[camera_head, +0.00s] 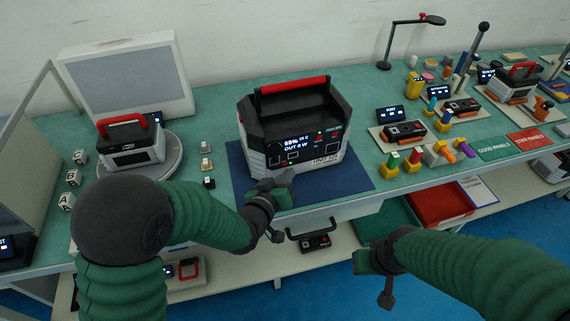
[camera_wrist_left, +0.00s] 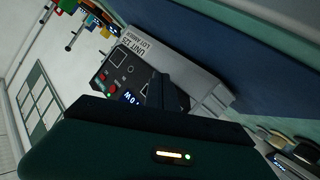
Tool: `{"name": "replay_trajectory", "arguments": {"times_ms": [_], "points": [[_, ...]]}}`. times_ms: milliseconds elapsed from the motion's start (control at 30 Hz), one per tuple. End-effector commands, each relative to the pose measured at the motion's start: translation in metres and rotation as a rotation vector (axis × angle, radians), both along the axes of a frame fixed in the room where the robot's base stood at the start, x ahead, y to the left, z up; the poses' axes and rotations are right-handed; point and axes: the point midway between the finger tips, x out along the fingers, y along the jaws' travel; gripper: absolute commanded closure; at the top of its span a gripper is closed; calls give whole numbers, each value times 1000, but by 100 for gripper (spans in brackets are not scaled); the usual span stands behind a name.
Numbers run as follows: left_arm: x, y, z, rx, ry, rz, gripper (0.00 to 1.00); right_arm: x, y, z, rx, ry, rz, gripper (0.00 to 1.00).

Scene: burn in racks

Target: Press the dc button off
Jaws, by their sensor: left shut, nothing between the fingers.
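The power unit (camera_head: 295,118) is a grey and black box with a red top handle, standing on a blue mat (camera_head: 352,179) on the table. My left gripper (camera_head: 287,180) is shut and empty, just in front of the unit's lower front. In the left wrist view the unit's panel (camera_wrist_left: 120,70) shows turned on its side, partly hidden behind my gripper. I cannot tell whether the fingers touch it, or which button is the dc one. My right gripper (camera_head: 372,262) is in front of the table, away from the unit.
A second red-handled unit (camera_head: 130,140) sits on a round stand at left. Small blocks (camera_head: 207,164) stand between it and the mat. At right are devices, coloured pegs and a red tray (camera_head: 440,203). A shelf with a device lies below the table.

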Motion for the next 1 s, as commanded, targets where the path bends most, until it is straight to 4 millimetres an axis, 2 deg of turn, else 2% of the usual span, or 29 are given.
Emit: {"name": "replay_trajectory", "arguments": {"times_ms": [1000], "points": [[8,3,1,0,0,0,100,0,0,1,0,0,0,64]]}}
